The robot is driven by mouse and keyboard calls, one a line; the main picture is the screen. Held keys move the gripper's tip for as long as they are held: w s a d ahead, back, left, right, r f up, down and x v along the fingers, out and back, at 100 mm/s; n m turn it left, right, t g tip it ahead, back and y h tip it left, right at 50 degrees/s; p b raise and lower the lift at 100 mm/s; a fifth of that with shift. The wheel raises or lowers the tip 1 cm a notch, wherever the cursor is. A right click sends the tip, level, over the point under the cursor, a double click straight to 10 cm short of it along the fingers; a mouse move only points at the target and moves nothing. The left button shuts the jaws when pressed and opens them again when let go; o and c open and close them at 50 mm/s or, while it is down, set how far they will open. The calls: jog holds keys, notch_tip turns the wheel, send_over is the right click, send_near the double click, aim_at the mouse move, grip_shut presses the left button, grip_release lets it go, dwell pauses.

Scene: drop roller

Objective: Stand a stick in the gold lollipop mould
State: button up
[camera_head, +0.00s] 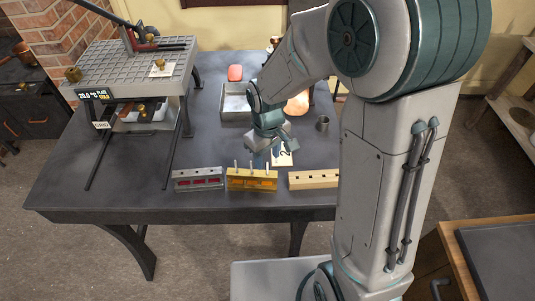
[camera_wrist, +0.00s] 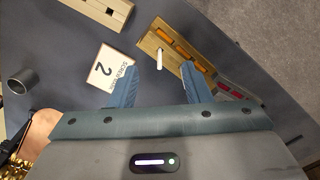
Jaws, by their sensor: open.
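The gold lollipop mould (camera_head: 252,184) sits near the table's front edge, with orange fillings showing in its front. White sticks (camera_head: 251,168) stand up from its top in the head view. My gripper (camera_head: 272,152) is open and empty, behind and above the mould. In the wrist view, the gold mould (camera_wrist: 152,42) lies beyond the fingertips. One white stick (camera_wrist: 159,59) shows near its end, between the lines of the two open fingers (camera_wrist: 162,76) and apart from both. The other sticks are hard to make out in that view.
A grey mould with red fillings (camera_head: 198,180) stands left of the gold one. A wooden block with holes (camera_head: 313,179) is to its right. A gridded machine (camera_head: 135,62) stands at left.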

jog(key=shift+r, duration=0.2)
jog(key=shift+r+p, duration=0.75)
jog(key=shift+r, duration=0.1)
notch_tip(320, 180, up, 5)
jog(key=p, duration=0.3)
jog(key=shift+p, duration=0.35)
jog(key=s+d+r+m+t, duration=0.3)
jog(key=s+d+r+m, duration=0.4)
jog(key=s+d+r, duration=0.5)
jog(key=shift+s+r+t+b, duration=0.25)
jog(key=shift+r+t+b, duration=0.15)
jog(key=shift+r, duration=0.25)
